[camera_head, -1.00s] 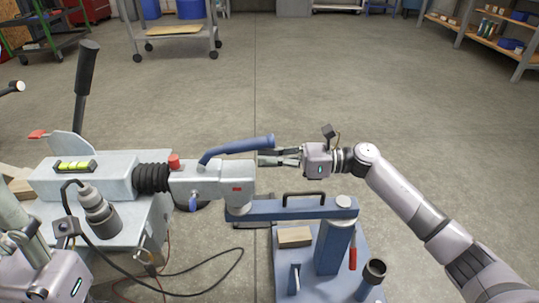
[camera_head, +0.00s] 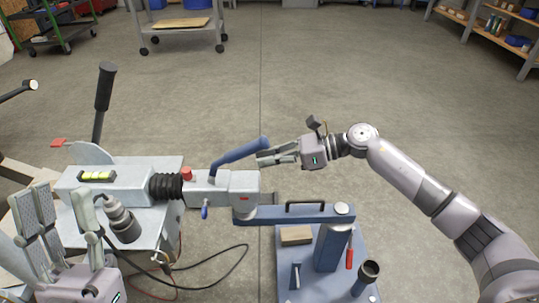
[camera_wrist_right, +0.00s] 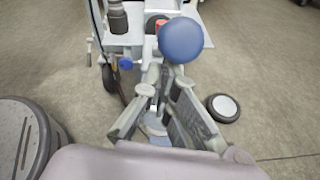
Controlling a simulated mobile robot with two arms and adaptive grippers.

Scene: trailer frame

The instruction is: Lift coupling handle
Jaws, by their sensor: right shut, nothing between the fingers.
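The blue coupling handle (camera_head: 238,153) slants up to the right from the grey coupling head (camera_head: 212,190). Its rounded end also shows in the right wrist view (camera_wrist_right: 181,40), just beyond the fingers. My right gripper (camera_head: 263,159) is shut and empty, with its fingertips just below the handle's raised end. I cannot tell whether they touch it. The gripper also shows in the right wrist view (camera_wrist_right: 163,85). My left gripper (camera_head: 66,215) is at the lower left of the head view, fingers up, open and empty, away from the handle.
A red button (camera_head: 187,173) and black bellows (camera_head: 166,187) sit behind the handle on the drawbar. A dark hand lever (camera_head: 104,88) stands at the left. A blue stand (camera_head: 332,248) with a black grip (camera_head: 305,206) is below right.

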